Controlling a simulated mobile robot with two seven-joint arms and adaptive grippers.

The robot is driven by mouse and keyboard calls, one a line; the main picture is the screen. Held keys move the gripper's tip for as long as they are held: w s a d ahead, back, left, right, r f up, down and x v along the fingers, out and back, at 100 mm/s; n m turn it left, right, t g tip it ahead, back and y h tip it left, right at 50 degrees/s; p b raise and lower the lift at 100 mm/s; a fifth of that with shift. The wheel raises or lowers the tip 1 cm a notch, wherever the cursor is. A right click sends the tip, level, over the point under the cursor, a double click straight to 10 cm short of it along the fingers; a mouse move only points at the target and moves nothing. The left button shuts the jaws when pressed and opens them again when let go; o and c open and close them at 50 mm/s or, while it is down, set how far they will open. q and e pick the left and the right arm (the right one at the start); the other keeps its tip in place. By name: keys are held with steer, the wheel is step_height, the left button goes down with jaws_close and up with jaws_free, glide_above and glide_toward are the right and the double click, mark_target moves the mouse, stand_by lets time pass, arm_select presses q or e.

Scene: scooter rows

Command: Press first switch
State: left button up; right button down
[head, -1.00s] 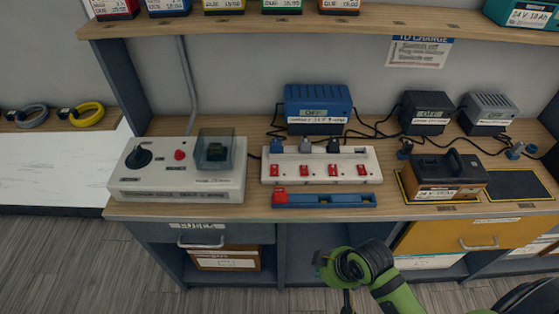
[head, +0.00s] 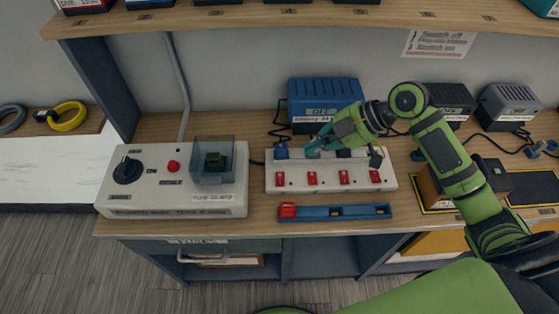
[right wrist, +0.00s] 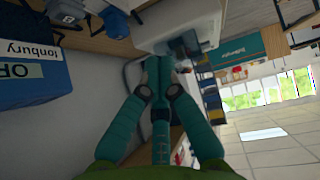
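A white power strip (head: 268,183) lies on the bench with a row of several red switches along its front. The leftmost red switch (head: 279,180) is uncovered, below a blue plug (head: 281,151). My right gripper (head: 312,149) is over the back of the strip, to the right of that switch and apart from it, in front of the blue charger (head: 318,95). In the right wrist view, the teal fingers of my right gripper (right wrist: 159,62) come together at the tips with nothing visible between them. The gripper and wrist partly hide the plugs. My left gripper is not in view.
A white control box (head: 172,197) with a black knob, red button and clear cover stands left of the strip. A blue rail (head: 362,212) with a red end block lies in front. A grey charger (head: 506,106) stands at right. A shelf (head: 300,18) runs above.

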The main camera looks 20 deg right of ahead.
steer(key=p, duration=0.3)
glide_above(282, 179)
steer(key=f, duration=0.7)
steer(key=shift+s+a, duration=0.1)
steer(key=shift+a, duration=0.1)
steer(key=f, duration=0.2)
steer(key=shift+d+f, duration=0.2)
steer(key=shift+f, duration=0.1)
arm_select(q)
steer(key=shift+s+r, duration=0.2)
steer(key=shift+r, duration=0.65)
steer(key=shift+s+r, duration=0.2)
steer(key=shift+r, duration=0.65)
arm_select(e)
steer(key=shift+w+d+f, duration=0.1)
steer(key=shift+w+f, duration=0.1)
steer(key=shift+f, duration=0.5)
